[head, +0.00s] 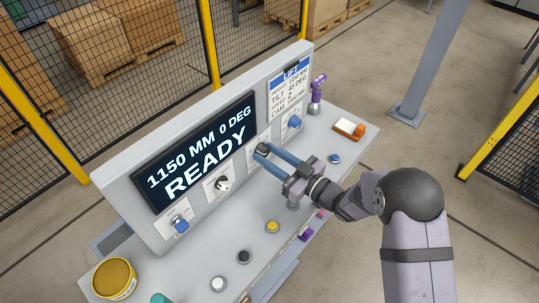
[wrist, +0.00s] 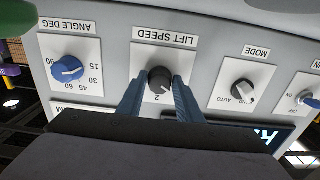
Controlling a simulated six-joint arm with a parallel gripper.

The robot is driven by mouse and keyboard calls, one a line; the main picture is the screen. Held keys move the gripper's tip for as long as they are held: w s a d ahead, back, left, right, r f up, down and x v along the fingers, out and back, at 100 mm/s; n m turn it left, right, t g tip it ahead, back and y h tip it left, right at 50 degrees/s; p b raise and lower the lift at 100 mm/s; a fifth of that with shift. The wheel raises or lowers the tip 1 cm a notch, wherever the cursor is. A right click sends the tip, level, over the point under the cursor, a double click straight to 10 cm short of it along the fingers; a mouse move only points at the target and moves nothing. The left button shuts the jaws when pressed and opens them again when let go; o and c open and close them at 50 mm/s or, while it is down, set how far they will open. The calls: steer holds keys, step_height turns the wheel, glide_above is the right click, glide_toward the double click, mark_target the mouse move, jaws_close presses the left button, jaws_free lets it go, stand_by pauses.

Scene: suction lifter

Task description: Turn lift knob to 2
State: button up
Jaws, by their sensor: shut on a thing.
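The lift speed knob (wrist: 160,78) is a dark round knob on a white plate (wrist: 180,49) labelled LIFT SPEED, upside down in the wrist view. A "2" shows on the plate just below the knob in that picture; other numbers are hidden by my fingers. My gripper (wrist: 158,86) has one blue finger on each side of the knob and is shut on it. In the head view my gripper (head: 270,157) reaches the dark knob (head: 262,149) right of the screen. I cannot tell exactly where the knob's pointer stands.
The screen (head: 198,150) reads 1150 MM 0 DEG READY. A blue angle knob (wrist: 66,69) and a mode knob (wrist: 240,91) flank the lift speed knob. A card (head: 289,83) hangs above. Buttons, a purple-handled joystick (head: 318,90) and an orange-white item (head: 349,128) occupy the desk.

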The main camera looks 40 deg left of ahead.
steer(key=shift+m, duration=0.3)
steer(key=m+b, duration=0.1)
steer(key=m, duration=1)
steer(key=shift+r, duration=0.1)
stand_by(0.5)
steer(key=o, duration=0.9)
steer(key=shift+o, duration=0.2)
